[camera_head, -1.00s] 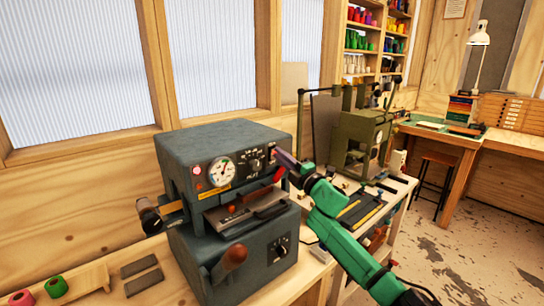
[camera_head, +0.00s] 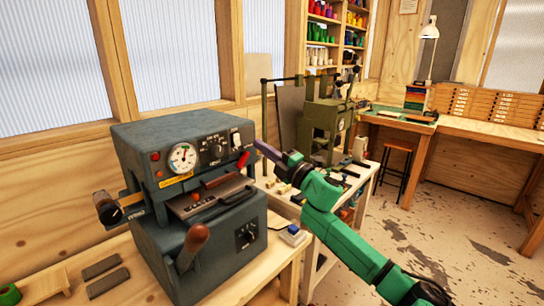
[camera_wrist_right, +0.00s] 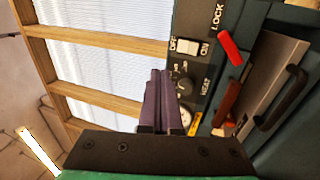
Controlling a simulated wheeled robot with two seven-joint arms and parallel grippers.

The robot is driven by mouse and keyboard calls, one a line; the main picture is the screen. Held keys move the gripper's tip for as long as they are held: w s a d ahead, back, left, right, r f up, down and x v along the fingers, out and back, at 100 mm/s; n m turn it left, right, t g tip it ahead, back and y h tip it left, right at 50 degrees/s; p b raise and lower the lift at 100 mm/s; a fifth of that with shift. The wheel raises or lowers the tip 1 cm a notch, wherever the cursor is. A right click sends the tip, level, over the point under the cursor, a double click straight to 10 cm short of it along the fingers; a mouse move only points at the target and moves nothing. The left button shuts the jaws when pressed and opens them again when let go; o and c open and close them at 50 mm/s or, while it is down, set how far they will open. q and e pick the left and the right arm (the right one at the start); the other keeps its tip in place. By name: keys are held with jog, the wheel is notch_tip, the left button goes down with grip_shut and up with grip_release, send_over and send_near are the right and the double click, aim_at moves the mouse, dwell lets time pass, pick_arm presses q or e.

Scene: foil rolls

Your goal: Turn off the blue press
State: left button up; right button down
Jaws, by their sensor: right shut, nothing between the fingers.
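The blue press (camera_head: 185,215), a dark blue-grey machine, stands on the wooden bench. Its front has a round gauge (camera_head: 183,158), a knob and a white rocker switch (camera_head: 236,140). In the right wrist view the switch (camera_wrist_right: 187,47) sits between the labels OFF and ON; I cannot tell which side is pressed. My right gripper (camera_head: 259,145) is shut and empty, just right of the press's upper front corner, apart from the switch. In the right wrist view its purple fingers (camera_wrist_right: 159,85) lie together, left of the knob (camera_wrist_right: 184,88). My left gripper is not in view.
A red lever (camera_wrist_right: 229,47) marked LOCK sits beside the switch. A brown-handled lever (camera_head: 193,243) sticks out in front of the press. An olive-green press (camera_head: 322,125) stands on the table behind my right arm. Floor at the right is free.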

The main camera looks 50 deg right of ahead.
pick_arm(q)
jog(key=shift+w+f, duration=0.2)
pick_arm(e)
jog(key=s, duration=0.4)
jog(key=shift+a+r, duration=0.1)
jog(key=shift+r, duration=0.15)
